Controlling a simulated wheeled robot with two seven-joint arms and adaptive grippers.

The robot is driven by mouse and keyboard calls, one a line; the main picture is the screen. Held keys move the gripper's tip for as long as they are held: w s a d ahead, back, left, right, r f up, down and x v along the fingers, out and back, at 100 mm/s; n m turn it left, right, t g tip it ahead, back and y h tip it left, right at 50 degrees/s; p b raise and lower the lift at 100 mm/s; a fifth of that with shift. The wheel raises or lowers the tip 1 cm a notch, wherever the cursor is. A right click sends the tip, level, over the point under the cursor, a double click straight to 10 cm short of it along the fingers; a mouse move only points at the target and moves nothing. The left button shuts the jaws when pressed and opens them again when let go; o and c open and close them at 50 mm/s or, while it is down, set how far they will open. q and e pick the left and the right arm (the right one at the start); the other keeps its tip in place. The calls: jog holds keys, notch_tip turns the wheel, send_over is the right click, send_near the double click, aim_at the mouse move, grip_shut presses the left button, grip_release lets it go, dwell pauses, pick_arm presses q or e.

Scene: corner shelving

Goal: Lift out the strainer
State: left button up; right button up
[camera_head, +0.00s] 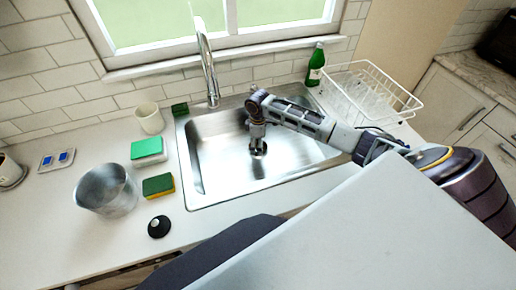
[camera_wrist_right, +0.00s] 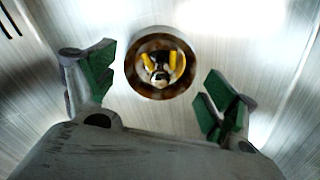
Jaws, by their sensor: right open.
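The sink strainer (camera_wrist_right: 160,68) sits in the round drain at the bottom of the steel sink (camera_head: 205,165). In the right wrist view it shows as a dark, brownish ring with yellow pieces around a dark and pale centre. My right gripper (camera_wrist_right: 155,85) is open and empty; its green-padded fingers stand apart on either side of the drain in that view. In the head view my right gripper (camera_head: 258,145) points down into the sink over the drain and hides most of the strainer. My left gripper is not in view.
The faucet (camera_head: 208,65) rises behind the basin. A green bottle (camera_head: 315,65) and a white dish rack (camera_head: 370,92) stand right.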

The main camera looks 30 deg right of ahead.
jog(key=shift+f, duration=1.15)
jog(key=shift+c, duration=0.3)
jog(key=c, duration=0.8)
jog(key=shift+r, duration=0.1)
jog(key=shift+r, duration=4.95)
